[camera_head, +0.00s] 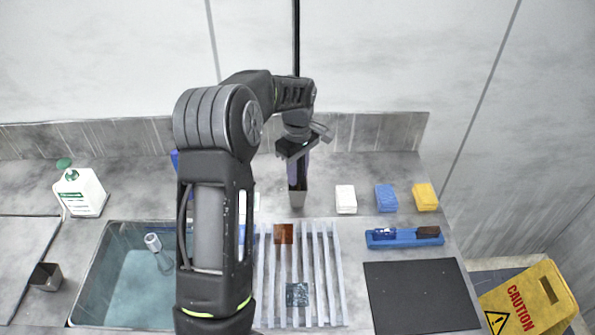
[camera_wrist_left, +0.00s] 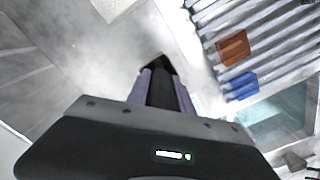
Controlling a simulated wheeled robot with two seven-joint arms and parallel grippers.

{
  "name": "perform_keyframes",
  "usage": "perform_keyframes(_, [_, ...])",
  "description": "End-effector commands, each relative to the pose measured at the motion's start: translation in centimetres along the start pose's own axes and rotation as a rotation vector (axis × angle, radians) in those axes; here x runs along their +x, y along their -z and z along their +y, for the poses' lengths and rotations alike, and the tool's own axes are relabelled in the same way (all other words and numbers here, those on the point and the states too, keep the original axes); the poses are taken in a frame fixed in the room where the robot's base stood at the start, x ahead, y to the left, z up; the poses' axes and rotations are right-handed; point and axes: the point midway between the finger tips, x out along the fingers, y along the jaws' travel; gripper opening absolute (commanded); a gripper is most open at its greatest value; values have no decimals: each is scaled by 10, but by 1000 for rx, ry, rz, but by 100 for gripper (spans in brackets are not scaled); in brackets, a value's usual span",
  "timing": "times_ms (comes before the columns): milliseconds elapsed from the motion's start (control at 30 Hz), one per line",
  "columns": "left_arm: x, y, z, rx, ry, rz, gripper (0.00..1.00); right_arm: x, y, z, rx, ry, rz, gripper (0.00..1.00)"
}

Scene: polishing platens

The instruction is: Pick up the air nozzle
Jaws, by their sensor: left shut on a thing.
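My left gripper (camera_head: 298,180) points down over the back of the counter, behind the slatted rack. In the left wrist view its two purple-grey fingers (camera_wrist_left: 160,75) are closed on a dark, narrow thing (camera_wrist_left: 160,92), which appears to be the air nozzle. Most of it is hidden between the fingers. A small dark grey holder (camera_head: 298,199) stands right below the fingertips; whether the nozzle is still inside it, I cannot tell. A black hose (camera_head: 296,35) hangs down from above, behind my left arm. My right gripper is not in view.
A slatted rack (camera_head: 326,270) carries a copper-coloured square (camera_head: 284,233) and a dark square (camera_head: 297,294). White (camera_head: 345,198), blue (camera_head: 386,197) and yellow (camera_head: 425,196) blocks stand to the right. A water-filled sink (camera_head: 135,290) is left. The back wall is close behind the gripper.

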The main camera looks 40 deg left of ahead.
Motion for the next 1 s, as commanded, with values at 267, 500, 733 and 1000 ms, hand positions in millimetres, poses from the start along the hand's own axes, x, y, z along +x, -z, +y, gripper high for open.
perform_keyframes(267, [-6,0,1,0,-2,1,0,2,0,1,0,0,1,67])
perform_keyframes(500, [-42,0,1,1,-5,2,0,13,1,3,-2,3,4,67])
perform_keyframes(733, [-85,0,1,0,-4,1,0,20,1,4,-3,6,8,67])
perform_keyframes(1000, [-101,0,0,0,-1,-1,0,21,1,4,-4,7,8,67])
